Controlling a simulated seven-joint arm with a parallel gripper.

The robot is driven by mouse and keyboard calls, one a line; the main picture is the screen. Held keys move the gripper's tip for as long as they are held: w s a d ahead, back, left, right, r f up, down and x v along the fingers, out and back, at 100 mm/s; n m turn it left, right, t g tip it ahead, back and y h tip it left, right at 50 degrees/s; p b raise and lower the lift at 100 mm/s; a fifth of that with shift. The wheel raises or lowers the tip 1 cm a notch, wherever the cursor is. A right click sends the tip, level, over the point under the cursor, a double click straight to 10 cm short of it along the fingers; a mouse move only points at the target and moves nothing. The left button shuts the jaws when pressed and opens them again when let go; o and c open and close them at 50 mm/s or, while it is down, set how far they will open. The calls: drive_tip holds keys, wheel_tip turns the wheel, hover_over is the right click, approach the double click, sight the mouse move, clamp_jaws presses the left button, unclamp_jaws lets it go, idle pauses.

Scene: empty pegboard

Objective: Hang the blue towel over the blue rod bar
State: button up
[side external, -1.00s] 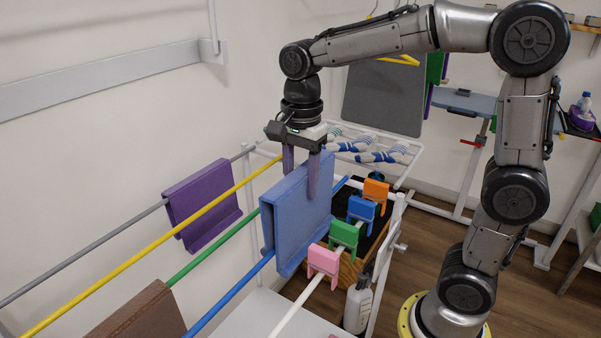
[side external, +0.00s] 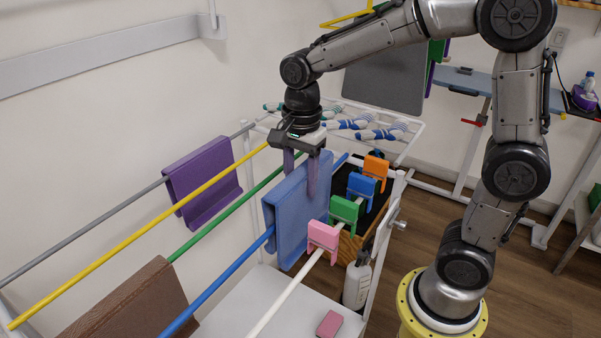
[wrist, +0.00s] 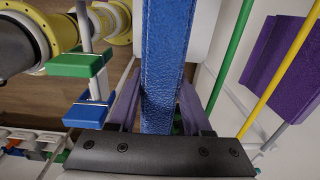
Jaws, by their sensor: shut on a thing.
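The blue towel (side external: 292,215) is folded and hangs upright with its top edge in my gripper (side external: 300,175). The purple fingers are shut on it, one on each broad side. In the wrist view, my gripper (wrist: 158,108) has the towel (wrist: 163,50) between its fingers. The blue rod bar (side external: 215,285) meets the towel's left edge about halfway down and shows again beyond its upper right. The rod appears to pass between the towel's two flaps. The towel hides that stretch, so contact cannot be told.
Pink (side external: 323,236), green, blue and orange clips sit on the white rod (side external: 290,290) close right of the towel. The green (side external: 220,208) and yellow (side external: 150,230) rods run to its left. A purple towel (side external: 203,180) and a brown towel (side external: 135,305) hang on other rods.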

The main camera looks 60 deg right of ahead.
drive_tip(key=shift+f, duration=2.15)
drive_tip(key=o, duration=1.2)
wheel_tip(320, 180, up, 14)
drive_tip(key=shift+s+f, duration=0.1)
drive_tip(key=shift+s, duration=0.05)
